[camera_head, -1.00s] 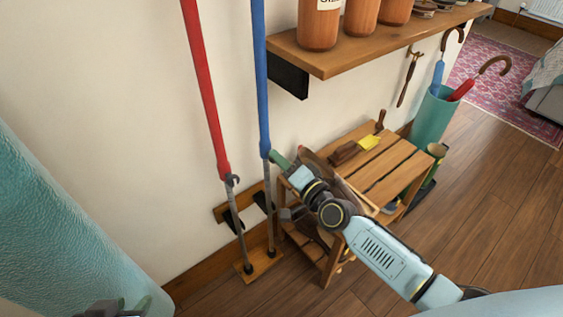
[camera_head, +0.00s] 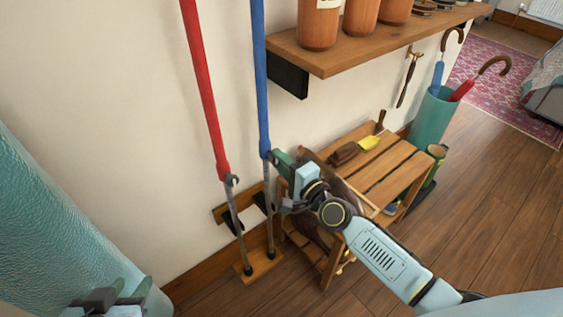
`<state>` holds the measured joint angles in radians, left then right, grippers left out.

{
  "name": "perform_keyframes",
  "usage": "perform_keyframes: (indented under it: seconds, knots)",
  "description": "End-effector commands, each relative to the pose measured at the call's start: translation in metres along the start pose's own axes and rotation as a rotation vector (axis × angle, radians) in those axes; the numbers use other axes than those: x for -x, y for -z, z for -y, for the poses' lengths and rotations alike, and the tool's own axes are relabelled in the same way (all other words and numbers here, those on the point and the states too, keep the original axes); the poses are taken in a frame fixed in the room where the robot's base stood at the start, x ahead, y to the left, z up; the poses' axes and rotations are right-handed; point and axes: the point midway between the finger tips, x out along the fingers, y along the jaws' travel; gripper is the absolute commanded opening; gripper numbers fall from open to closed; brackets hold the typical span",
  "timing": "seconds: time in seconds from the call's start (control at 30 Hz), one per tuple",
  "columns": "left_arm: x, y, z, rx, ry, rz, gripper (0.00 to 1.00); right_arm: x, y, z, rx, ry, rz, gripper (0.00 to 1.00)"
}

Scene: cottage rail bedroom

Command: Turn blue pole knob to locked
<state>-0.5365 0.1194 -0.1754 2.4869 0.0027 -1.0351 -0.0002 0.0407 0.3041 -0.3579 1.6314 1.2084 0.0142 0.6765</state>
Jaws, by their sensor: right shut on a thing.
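The blue pole (camera_head: 261,85) stands upright against the wall. Its blue upper tube ends at a small dark knob (camera_head: 267,155), above a thin grey lower shaft. My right gripper (camera_head: 275,157) reaches in from the right and is shut at the knob, which its fingers partly hide. The knob's exact angle cannot be read. My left gripper (camera_head: 108,298) is at the bottom left, far from the poles and cut off by the frame edge. Its finger gap is not clear.
A red pole (camera_head: 205,95) stands just left, with its own knob (camera_head: 231,180). Both poles rest in a wooden floor base (camera_head: 258,268). A slatted wooden bench (camera_head: 390,170) stands beside my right arm. A wall shelf (camera_head: 380,45) with jars hangs above.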

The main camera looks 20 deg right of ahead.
Motion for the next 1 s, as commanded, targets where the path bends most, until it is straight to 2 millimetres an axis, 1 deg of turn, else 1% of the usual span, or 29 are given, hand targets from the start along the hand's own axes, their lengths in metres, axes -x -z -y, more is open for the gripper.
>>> perform_keyframes:
  seconds: [0.23,0.27,0.4,0.43,0.67,0.77,0.87,0.9,0.97,1.0]
  knots:
    - [0.000,0.000,0.001,0.000,0.001,-0.001,0.36,0.000,0.000,0.001,-0.003,0.002,0.000,0.05]
    - [0.000,0.000,0.001,0.000,0.001,-0.001,0.36,0.000,0.000,0.001,-0.003,0.002,0.000,0.29]
    - [0.000,0.000,0.001,0.000,0.002,-0.001,0.36,0.000,0.000,0.001,-0.002,0.002,0.000,0.48]
    - [0.000,0.000,0.001,0.000,0.003,0.000,0.36,0.000,0.000,0.001,-0.001,0.001,0.000,0.49]
    - [0.000,0.000,0.001,0.000,0.003,0.001,0.36,0.000,0.000,0.000,0.000,0.000,0.000,0.49]
    - [0.001,0.000,0.001,0.001,0.003,0.006,0.36,0.004,0.000,0.000,0.001,-0.001,0.000,0.49]
    - [0.002,-0.006,0.003,0.002,0.007,0.037,0.36,0.016,0.000,-0.001,0.001,-0.003,0.001,0.49]
    - [0.004,-0.012,0.004,0.003,0.010,0.067,0.36,0.024,0.000,-0.001,0.001,-0.003,0.001,0.49]
    - [0.005,-0.018,0.005,0.004,0.013,0.100,0.36,0.036,0.000,-0.001,0.002,-0.004,0.002,0.49]
    - [0.006,-0.021,0.006,0.004,0.014,0.119,0.36,0.045,0.000,-0.001,0.004,-0.005,0.002,0.49]
